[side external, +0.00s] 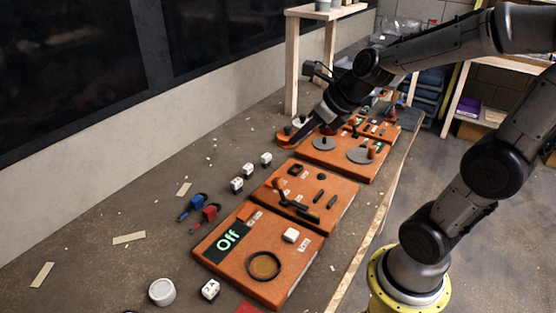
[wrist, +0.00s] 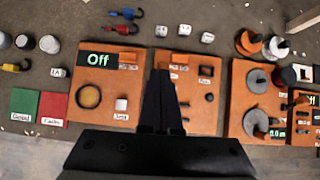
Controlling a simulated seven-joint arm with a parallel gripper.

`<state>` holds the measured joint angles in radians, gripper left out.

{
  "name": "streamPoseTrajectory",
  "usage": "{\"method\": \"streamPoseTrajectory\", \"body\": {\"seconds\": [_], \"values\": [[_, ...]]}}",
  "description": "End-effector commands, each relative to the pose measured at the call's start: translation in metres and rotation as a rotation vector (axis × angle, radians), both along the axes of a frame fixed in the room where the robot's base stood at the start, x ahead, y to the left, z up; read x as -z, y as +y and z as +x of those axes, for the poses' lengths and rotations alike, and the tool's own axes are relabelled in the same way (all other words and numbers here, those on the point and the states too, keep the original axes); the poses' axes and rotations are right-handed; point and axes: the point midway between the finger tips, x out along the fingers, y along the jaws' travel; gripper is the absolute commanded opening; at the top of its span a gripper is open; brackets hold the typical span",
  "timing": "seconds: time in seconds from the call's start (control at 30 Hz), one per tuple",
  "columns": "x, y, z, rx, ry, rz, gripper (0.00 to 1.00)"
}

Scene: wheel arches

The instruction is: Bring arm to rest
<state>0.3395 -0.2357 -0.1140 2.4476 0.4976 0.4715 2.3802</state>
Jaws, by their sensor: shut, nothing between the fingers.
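My gripper (side external: 302,137) hangs above the bench at the far end of my outstretched arm in the side external view. In the wrist view my gripper (wrist: 161,73) shows as two black fingers pressed together, with nothing between them. The fingers overlap the middle orange board (wrist: 200,75) in that picture. How high they are above the bench is hard to tell.
An orange board with an "Off" display (side external: 230,238) lies nearest the side camera. Beyond it are the middle board (side external: 335,213) and a board with grey discs (side external: 348,170). White blocks (side external: 237,184) and red and blue clips lie beside them. A wooden shelf (side external: 292,65) stands behind.

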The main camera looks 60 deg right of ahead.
Motion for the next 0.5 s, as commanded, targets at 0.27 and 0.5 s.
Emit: {"method": "streamPoseTrajectory", "body": {"seconds": [0.27, 0.5], "values": [[-0.03, 0.055, -0.038, -0.471, -0.083, -0.298, 0.0], [-0.031, 0.074, -0.077, -1.045, -0.094, -0.724, 0.0]]}}
